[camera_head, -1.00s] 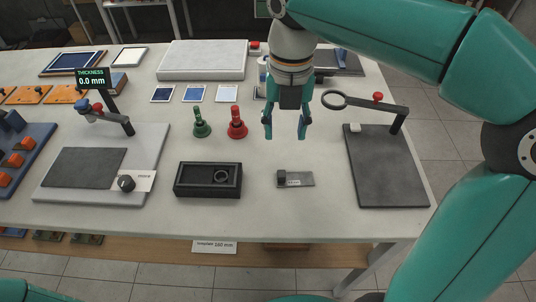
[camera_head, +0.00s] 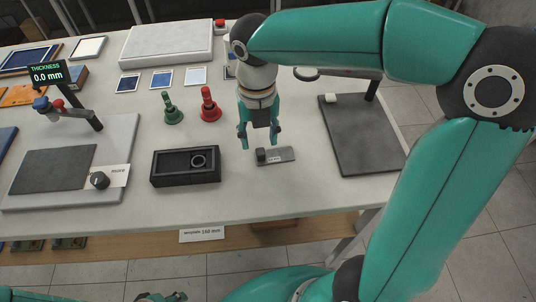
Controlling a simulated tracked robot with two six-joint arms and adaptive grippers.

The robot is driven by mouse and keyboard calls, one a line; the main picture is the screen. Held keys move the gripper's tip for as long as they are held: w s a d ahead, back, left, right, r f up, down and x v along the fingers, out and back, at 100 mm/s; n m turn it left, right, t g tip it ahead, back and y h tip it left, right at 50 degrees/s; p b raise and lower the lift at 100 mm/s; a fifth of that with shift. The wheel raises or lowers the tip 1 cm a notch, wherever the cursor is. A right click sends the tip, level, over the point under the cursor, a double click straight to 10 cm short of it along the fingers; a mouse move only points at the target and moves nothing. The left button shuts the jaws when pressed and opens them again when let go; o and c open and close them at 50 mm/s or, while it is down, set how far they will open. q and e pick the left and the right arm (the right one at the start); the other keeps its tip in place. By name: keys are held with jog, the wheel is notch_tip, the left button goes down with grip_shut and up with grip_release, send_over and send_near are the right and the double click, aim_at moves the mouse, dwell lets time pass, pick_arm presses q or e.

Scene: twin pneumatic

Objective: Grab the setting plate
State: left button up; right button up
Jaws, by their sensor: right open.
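The setting plate (camera_head: 282,154) looks to be the small flat grey piece with a dark block at its left end. It lies on the white table, right of the black tray. My right gripper (camera_head: 259,144) points down with its fingers spread. Its fingertips show just above and behind the plate's dark end in the picture. Nothing is between the fingers, and I cannot tell how high they are over the plate.
The black tray (camera_head: 186,179) with a ring is left of the plate. A green (camera_head: 172,112) and a red (camera_head: 209,108) bell-shaped piece stand behind it. A dark pad (camera_head: 364,140) lies to the right. The thickness gauge base (camera_head: 113,150) is at left. The table is clear in front of the plate.

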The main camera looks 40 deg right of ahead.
aim_at(260, 150)
jog(key=shift+d+f, duration=0.1)
jog(key=shift+f, duration=2.3)
grip_shut()
